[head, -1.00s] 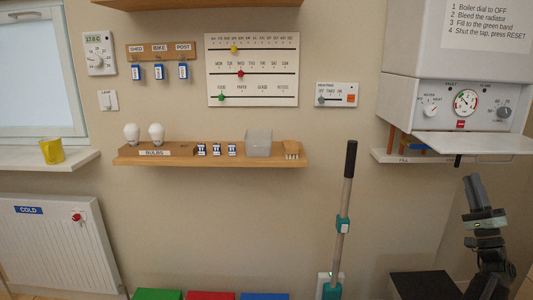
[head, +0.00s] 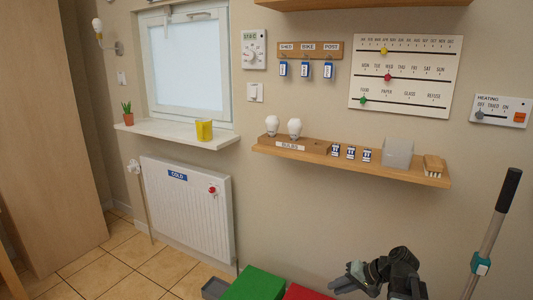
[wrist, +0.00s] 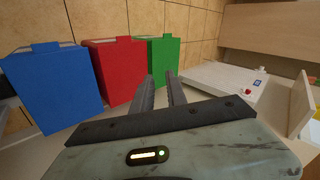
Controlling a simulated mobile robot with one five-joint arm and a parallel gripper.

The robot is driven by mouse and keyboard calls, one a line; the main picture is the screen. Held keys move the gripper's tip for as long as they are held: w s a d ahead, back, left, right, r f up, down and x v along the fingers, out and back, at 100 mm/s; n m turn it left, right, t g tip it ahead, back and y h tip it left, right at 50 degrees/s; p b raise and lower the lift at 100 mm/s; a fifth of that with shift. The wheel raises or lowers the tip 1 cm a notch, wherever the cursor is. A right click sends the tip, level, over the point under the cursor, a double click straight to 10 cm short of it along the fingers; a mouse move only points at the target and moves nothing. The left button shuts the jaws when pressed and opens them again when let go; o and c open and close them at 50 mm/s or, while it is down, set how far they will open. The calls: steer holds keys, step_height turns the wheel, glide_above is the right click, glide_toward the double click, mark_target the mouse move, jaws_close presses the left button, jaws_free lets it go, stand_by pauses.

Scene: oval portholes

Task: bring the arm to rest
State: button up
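My arm (head: 400,272) shows at the bottom of the head view, bent low and reaching left. My gripper (head: 346,280) is at its left end, in front of the wall and below the shelf. In the wrist view my gripper's two dark fingers (wrist: 160,78) stand apart with a gap and nothing between them. The gripper is open and empty. It points toward the green bin and the radiator, touching neither as far as I can see.
Blue (wrist: 54,85), red (wrist: 113,72) and green (wrist: 158,58) bins stand close by. A shelf (head: 350,166) holds bulbs, small blue-labelled items, a clear box and a brush. A pole (head: 492,235) stands at right.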

steer(key=s+a+f+n+g+h, duration=0.4)
steer(key=s+a+f+g+h, duration=0.15)
steer(key=s+a+h, duration=0.35)
step_height(320, 180, up, 22)
steer(key=w+y+p, duration=0.1)
steer(key=p, duration=2.2)
steer(key=shift+w+a+r+t+y, duration=0.15)
steer(key=shift+w+r+t+y, duration=0.1)
steer(key=shift+t+y, duration=0.2)
